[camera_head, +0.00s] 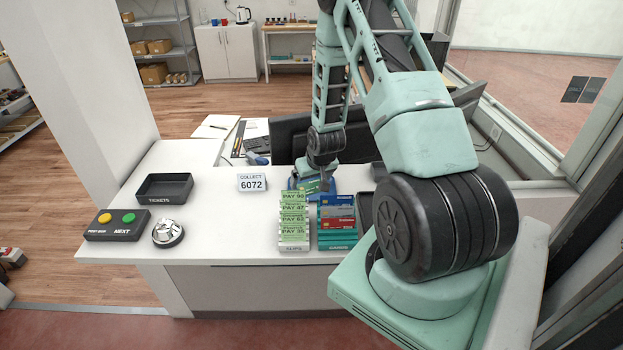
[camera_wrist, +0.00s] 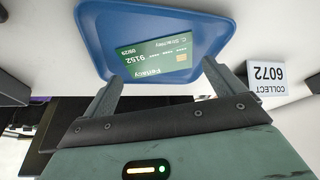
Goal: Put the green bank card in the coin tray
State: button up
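The green bank card (camera_wrist: 153,56) lies face up inside the shallow blue coin tray (camera_wrist: 92,30), with its printed name and number showing. In the head view the tray (camera_head: 294,184) is at the back of the counter, partly hidden by my arm, with a bit of green card in it. My gripper (camera_wrist: 160,72) is open, its two fingers wide apart at the tray's near edge. The card lies beyond and between the fingertips and is not gripped. In the head view my gripper (camera_head: 325,182) is just over the tray and mostly hides its own fingers.
A "COLLECT 6072" sign (camera_head: 252,182) stands left of the tray. Payment slips (camera_head: 294,220) and a rack of cards (camera_head: 337,225) are in front of it. A black tickets tray (camera_head: 164,188), a button box (camera_head: 117,225) and a bell (camera_head: 167,232) are at the left. The counter between is clear.

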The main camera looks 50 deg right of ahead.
jog(key=b+v, duration=0.3)
jog(key=v, duration=0.9)
jog(key=shift+r, duration=0.25)
jog(key=s+a+r+n+g+y, duration=0.1)
jog(key=a+r+n, duration=0.2)
jog(key=a, duration=1.1)
jog(key=a+r+n+g+y, duration=0.1)
jog(key=a+r+n+y, duration=0.2)
jog(key=a, duration=1.1)
jog(key=s+a+r+n+g, duration=0.1)
jog(key=s+a+r+n, duration=0.1)
jog(key=s+a, duration=0.5)
jog(key=s+a+r+n+g+h, duration=0.1)
jog(key=s+a+n, duration=0.4)
jog(key=s, duration=0.5)
jog(key=shift+a+r, duration=0.55)
jog(key=shift+a, duration=0.7)
jog(key=shift+s, duration=0.1)
